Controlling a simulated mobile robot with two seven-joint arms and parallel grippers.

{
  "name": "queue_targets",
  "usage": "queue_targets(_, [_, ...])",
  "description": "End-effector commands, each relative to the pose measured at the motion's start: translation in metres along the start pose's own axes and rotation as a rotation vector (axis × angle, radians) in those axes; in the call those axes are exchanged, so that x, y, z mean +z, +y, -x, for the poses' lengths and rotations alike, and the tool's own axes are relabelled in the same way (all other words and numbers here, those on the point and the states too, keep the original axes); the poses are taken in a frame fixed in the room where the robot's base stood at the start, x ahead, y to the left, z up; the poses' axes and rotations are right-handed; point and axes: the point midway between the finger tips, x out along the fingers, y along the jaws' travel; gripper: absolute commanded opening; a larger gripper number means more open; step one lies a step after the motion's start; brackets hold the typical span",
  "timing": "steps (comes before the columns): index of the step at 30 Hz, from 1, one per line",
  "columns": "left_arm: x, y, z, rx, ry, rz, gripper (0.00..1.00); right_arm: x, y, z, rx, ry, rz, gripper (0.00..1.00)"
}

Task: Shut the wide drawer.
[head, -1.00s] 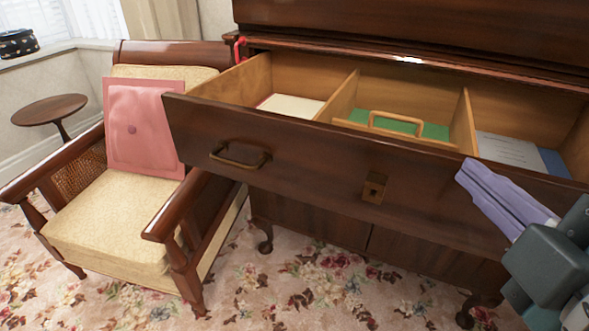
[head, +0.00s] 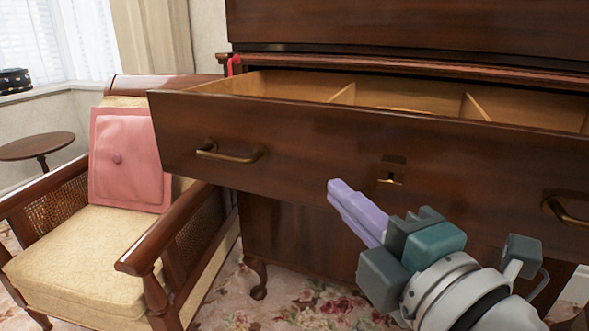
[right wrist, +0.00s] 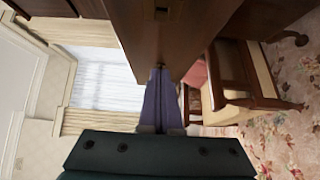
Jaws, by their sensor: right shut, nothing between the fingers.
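The wide drawer (head: 300,145) of the dark wooden cabinet stands pulled out, its front facing me. It has a brass handle (head: 230,152) on the left, another (head: 566,210) at the right edge, and a brass lock plate (head: 391,176) in the middle. Its pale wooden dividers show, but its floor is hidden by the front. My right gripper (head: 335,188), with lilac fingers, is shut and empty before the lower drawer front, left of the lock plate. In the right wrist view its fingertips (right wrist: 160,72) meet the drawer front's outline; contact is unclear. My left gripper is not seen.
A cane armchair (head: 85,240) with a pink cushion (head: 130,160) stands close by on the left, its arm near the drawer's left end. A small round table (head: 36,146) stands behind it. Floral carpet (head: 300,300) lies below.

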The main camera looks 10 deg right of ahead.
Motion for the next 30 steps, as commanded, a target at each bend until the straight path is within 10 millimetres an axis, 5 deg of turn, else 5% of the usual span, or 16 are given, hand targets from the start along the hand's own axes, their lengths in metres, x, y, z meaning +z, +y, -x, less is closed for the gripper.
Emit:
queue_targets(3, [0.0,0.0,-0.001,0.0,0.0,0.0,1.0,0.0,0.0,-0.025,0.002,0.0,0.0,0.0])
queue_targets(10, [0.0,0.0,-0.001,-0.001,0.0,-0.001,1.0,0.022,0.0,-0.046,0.0,0.0,0.002,0.0])
queue_targets(30, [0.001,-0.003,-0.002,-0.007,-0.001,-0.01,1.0,0.038,-0.001,-0.054,-0.001,-0.001,0.002,0.0])
